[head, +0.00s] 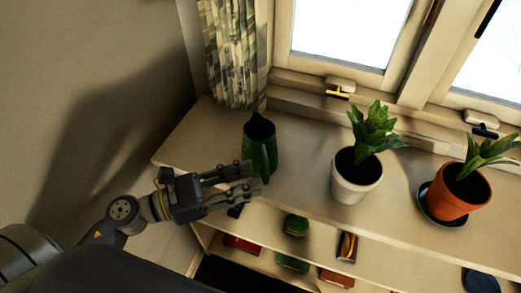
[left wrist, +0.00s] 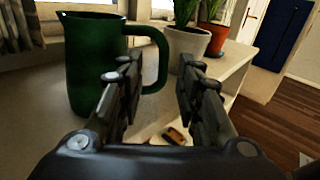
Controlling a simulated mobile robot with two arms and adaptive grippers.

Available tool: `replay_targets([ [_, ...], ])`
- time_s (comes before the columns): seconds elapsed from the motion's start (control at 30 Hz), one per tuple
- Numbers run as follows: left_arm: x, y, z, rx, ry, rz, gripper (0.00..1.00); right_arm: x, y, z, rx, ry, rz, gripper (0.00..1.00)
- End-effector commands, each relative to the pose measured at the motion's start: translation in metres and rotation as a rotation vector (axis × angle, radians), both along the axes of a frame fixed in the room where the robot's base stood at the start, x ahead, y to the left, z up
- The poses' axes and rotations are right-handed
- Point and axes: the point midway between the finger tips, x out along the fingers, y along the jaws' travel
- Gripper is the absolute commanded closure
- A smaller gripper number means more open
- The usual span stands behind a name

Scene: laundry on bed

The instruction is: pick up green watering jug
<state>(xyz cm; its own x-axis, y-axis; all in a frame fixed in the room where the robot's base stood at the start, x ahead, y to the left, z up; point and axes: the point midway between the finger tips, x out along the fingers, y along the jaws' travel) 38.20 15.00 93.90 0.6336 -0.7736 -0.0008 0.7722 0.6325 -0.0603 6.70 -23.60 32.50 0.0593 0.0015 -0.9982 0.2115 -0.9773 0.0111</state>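The green watering jug (head: 261,143) stands upright on the shelf top, near its left end, below the curtain. In the left wrist view the jug (left wrist: 93,62) is close at left, with its looped handle on its right side. My left gripper (head: 250,180) is just in front of the jug at the handle side. In the left wrist view the left gripper (left wrist: 158,80) is open, its two fingers apart. The handle lies beyond the fingers and appears near the gap; I cannot tell whether a finger touches it. My right gripper is not in view.
A white pot (head: 350,189) with a leafy plant and an orange pot (head: 457,203) on a green saucer stand right of the jug. The shelf top (head: 305,150) is clear between jug and white pot. Small items lie on lower shelves. A patterned curtain (head: 232,50) hangs behind.

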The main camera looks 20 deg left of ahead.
Motion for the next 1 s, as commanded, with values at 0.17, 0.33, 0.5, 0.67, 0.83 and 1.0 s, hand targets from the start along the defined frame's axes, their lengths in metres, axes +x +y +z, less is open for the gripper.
replay_targets([
  [0.17,0.010,-0.015,0.007,-0.004,0.000,-0.001,0.67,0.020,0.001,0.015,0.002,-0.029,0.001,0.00],
  [0.33,0.024,-0.034,0.008,-0.003,0.000,0.001,0.67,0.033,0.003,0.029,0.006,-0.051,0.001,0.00],
  [0.5,0.030,-0.042,0.004,-0.001,0.002,0.001,0.67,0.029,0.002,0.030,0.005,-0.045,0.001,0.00],
  [0.67,0.030,-0.042,0.003,0.000,0.002,0.001,0.67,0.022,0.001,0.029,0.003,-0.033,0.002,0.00],
  [0.83,0.030,-0.042,0.003,0.000,0.002,0.001,0.97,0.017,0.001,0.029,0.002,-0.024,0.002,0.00],
  [1.0,0.029,-0.042,0.003,0.000,0.002,0.001,1.00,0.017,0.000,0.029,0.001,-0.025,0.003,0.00],
])
